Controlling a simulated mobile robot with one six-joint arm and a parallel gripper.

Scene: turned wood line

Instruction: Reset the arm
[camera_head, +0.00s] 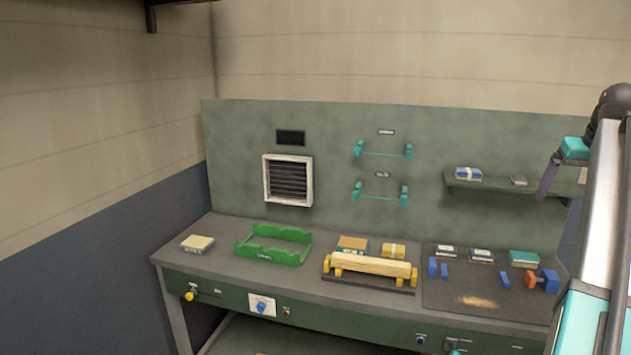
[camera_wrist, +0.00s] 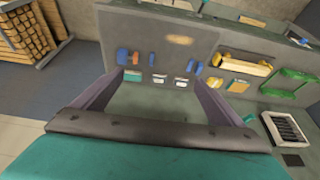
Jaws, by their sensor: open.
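My gripper (camera_head: 548,178) is at the right edge of the head view, raised in front of the panel and the shelf's right end. In the wrist view my gripper (camera_wrist: 157,90) shows its two dark fingers spread wide apart, with nothing between them. It is open and empty. My pale arm link runs down the right side of the head view and hides part of the bench's right end.
The bench (camera_head: 220,237) holds a green tray (camera_head: 270,258), a wooden bar (camera_head: 370,265) on yellow supports, boxes and blue blocks (camera_head: 432,267). A shelf (camera_head: 500,187) juts from the panel. In the wrist view, stacked timber (camera_wrist: 28,35) stands upper left.

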